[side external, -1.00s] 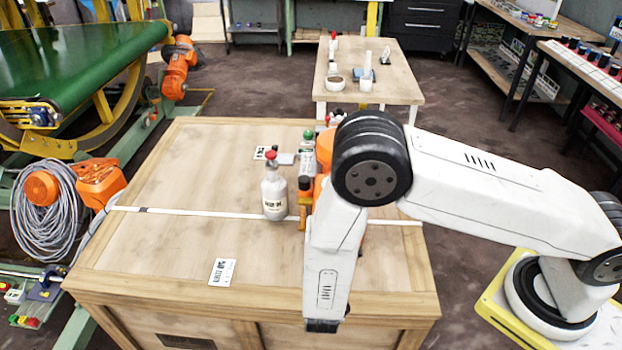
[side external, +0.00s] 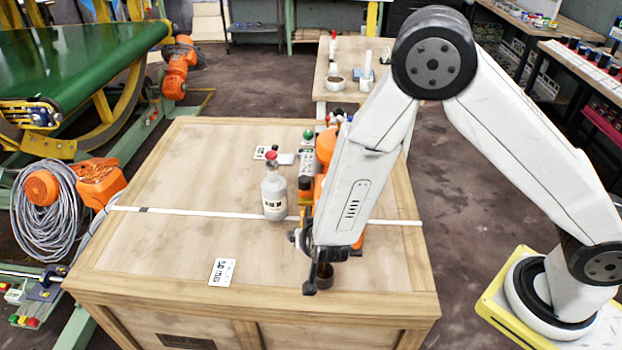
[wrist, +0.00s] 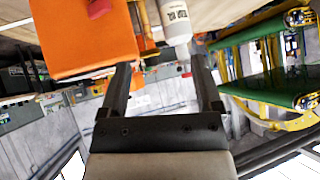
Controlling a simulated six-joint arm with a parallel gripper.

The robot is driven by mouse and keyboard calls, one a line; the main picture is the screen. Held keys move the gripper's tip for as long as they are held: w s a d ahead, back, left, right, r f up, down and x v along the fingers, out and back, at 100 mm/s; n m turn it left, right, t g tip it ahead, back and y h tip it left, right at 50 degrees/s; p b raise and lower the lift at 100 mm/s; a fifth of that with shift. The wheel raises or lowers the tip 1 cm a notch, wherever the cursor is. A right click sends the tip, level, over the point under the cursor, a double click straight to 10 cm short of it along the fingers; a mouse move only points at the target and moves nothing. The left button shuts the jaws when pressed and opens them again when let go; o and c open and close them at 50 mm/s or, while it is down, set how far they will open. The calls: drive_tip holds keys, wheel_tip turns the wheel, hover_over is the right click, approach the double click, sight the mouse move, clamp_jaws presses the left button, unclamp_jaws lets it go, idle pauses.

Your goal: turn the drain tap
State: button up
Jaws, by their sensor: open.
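The orange machine (side external: 322,150) stands on the wooden crate and is largely hidden behind my arm in the side view. In the wrist view its orange body (wrist: 85,38) fills the upper left, with a red part (wrist: 98,8) on it. A narrow yellow-orange part (wrist: 147,32) shows beside the body, between it and the bottle; I cannot tell if this is the drain tap. My gripper (side external: 304,262) is low over the crate's near part, in front of the machine. In the wrist view my gripper (wrist: 161,68) has its two fingers apart with nothing between them.
A grey-white bottle (side external: 273,193) with a red cap stands left of the machine; it shows in the wrist view (wrist: 176,20) too. A printed card (side external: 222,271) lies on the crate top (side external: 170,230), whose left side is mostly clear.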

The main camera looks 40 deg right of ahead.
drive_tip(key=shift+s+d+r+n+g+y, duration=1.3)
drive_tip(key=shift+d+r+n+y, duration=0.65)
drive_tip(key=shift+r, duration=2.1)
drive_tip(key=s+d+r+n+g, duration=0.3)
drive_tip(key=s+d+r, duration=0.2)
drive_tip(key=s+d, duration=0.3)
drive_tip(key=shift+s+d+g, duration=0.15)
drive_tip(key=shift+s+g, duration=0.15)
drive_tip(key=shift+s, duration=1.4)
idle(1.4)
